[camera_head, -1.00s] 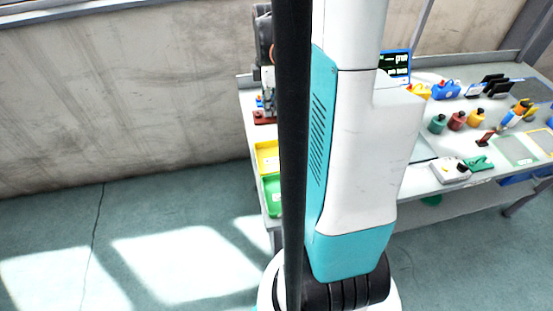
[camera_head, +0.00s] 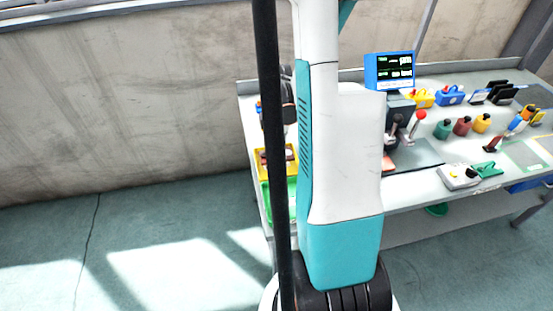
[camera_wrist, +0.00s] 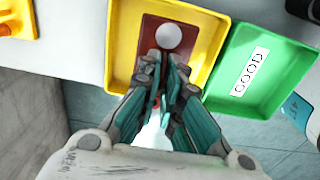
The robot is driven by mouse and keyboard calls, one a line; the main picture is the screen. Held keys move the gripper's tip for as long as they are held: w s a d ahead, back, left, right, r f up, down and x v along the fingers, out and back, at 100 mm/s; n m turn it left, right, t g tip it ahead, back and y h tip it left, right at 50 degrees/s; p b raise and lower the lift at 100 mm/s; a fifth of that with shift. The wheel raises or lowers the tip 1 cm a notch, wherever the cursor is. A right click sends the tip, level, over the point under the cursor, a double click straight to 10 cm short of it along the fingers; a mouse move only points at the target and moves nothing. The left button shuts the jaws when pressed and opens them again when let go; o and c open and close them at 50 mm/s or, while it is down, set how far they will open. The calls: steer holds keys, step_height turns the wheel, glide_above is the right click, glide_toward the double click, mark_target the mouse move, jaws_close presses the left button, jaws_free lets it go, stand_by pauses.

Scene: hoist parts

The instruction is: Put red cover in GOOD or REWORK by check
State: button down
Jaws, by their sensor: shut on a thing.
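The red cover (camera_wrist: 193,40), a flat red plate with a round white part on it, is at the yellow tray (camera_wrist: 122,45). My gripper (camera_wrist: 166,66) is shut on the cover's near edge. I cannot tell whether the cover rests on the tray floor or hangs just above it. The green tray (camera_wrist: 285,55), labelled GOOD, is beside the yellow one on the right. No label shows on the yellow tray. In the head view the cover (camera_head: 290,153) shows over the yellow tray (camera_head: 263,166); my arm and a black pole hide much of this area.
A blue-framed screen (camera_head: 390,70) stands at the back of the bench, its text too small to read. A red-knobbed lever device (camera_head: 400,122) stands below it. Several bottles (camera_head: 462,126) and a control box (camera_head: 458,177) are farther right.

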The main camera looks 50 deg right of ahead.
mark_target(277, 157)
steer(key=shift+f+b, duration=0.75)
steer(key=shift+f, duration=1.3)
steer(key=shift+f, duration=0.1)
steer(key=c, duration=1.8)
jaws_free()
step_height(277, 157, up, 12)
steer(key=p, duration=0.4)
steer(key=shift+f+p, duration=0.25)
steer(key=shift+p, duration=0.1)
steer(key=shift+r, duration=0.35)
steer(key=shift+w, duration=0.1)
